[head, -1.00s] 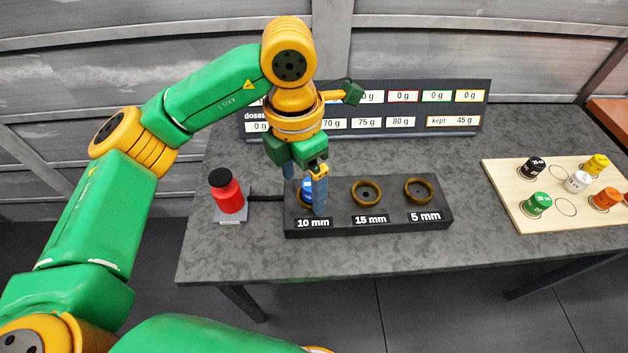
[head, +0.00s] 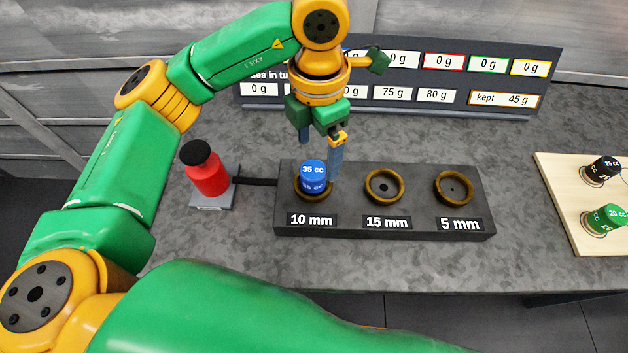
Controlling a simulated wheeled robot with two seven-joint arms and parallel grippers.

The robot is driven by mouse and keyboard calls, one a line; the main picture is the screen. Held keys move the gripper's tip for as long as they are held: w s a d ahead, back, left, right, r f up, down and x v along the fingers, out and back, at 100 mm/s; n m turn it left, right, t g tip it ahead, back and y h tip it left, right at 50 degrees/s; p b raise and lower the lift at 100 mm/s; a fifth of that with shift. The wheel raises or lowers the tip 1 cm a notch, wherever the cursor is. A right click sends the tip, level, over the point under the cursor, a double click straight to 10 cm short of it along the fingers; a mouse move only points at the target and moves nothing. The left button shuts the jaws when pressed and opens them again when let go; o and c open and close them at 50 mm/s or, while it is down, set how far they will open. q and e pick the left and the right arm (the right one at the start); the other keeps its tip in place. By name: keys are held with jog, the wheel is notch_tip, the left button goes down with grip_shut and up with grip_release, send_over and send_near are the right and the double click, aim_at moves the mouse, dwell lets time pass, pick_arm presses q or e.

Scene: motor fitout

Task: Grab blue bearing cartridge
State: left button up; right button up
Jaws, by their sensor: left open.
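The blue bearing cartridge (head: 313,173), marked 35 cc, stands upright in the ring above the 10 mm label on the black block (head: 480,222). My left gripper (head: 320,160) is open just above and behind it, with its blue-grey fingers pointing down. One finger is to the left of the cartridge and farther back, the other at its right edge. I cannot tell whether either finger touches it. My right gripper is not in view.
The 15 mm ring (head: 384,186) and 5 mm ring (head: 453,188) are empty. A red bottle (head: 207,172) with a black cap stands left of the block. A wooden board (head: 570,215) at the right holds black and green cartridges. A sign (head: 545,75) stands behind.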

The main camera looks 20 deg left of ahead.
aim_at(315, 169)
pick_arm(q)
jog(key=f, duration=0.2)
jog(key=f+p, duration=0.2)
jog(key=f, duration=0.1)
jog(key=shift+s+a+f, duration=0.25)
jog(key=shift+f, duration=0.45)
jog(key=shift+w, duration=0.1)
grip_shut()
